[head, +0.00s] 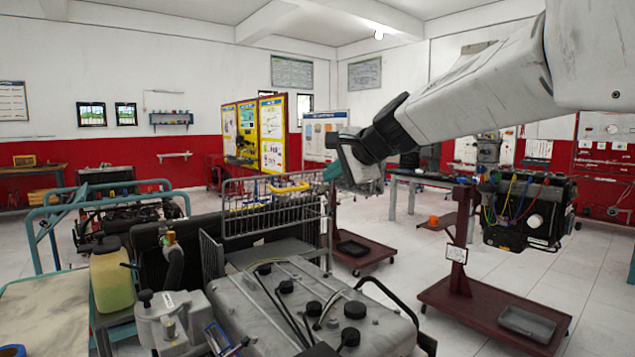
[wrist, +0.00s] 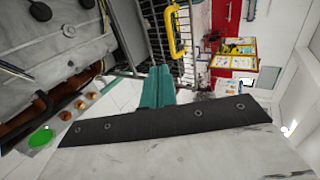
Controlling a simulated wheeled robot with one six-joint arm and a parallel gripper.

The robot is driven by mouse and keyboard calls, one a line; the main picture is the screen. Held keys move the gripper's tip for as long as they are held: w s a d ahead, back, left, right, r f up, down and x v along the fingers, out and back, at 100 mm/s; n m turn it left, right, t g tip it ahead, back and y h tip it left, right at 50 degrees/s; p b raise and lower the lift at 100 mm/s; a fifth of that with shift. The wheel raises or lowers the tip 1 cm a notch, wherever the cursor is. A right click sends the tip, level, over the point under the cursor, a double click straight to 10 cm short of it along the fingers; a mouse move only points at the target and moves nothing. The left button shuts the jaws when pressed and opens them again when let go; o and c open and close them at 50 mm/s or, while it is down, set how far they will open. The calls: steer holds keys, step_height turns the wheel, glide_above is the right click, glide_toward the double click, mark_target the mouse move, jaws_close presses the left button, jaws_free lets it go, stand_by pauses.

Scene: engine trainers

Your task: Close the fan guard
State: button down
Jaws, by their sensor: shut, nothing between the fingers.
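The fan guard (head: 250,222) is a grey wire-mesh panel that stands upright behind the grey engine cover (head: 320,300). A yellow handle (head: 290,187) is fixed along its upper edge. In the wrist view the guard's wires (wrist: 153,22) and the yellow handle (wrist: 177,32) show at the top, beyond my fingertips. My gripper (head: 331,172) has teal fingers and is to the right of the handle, at about its height in the picture. The fingers (wrist: 157,86) are together and empty. They look apart from the handle.
Wire side mesh (head: 212,258) stands left of the guard. A yellow-green bottle (head: 112,280) and a grey tank (head: 168,322) stand at the left. A red engine stand (head: 490,312) is to the right. A black bar (head: 385,288) rises beside the engine cover. Open floor (head: 400,262) lies between the stands.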

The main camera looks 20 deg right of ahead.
glide_toward(295, 188)
steer(key=w+a+f, duration=0.1)
steer(key=w+f, duration=0.2)
steer(key=f, duration=0.1)
steer(key=shift+w+a+f, duration=0.1)
steer(key=shift+w+a, duration=0.1)
steer(key=shift+w, duration=0.3)
steer(key=shift+w+a, duration=0.25)
steer(key=shift+w, duration=0.25)
steer(key=shift+w, duration=0.2)
steer(key=shift+w+a+r+g, duration=0.1)
steer(key=shift+w+r+g, duration=0.05)
steer(key=shift+r+g, duration=0.2)
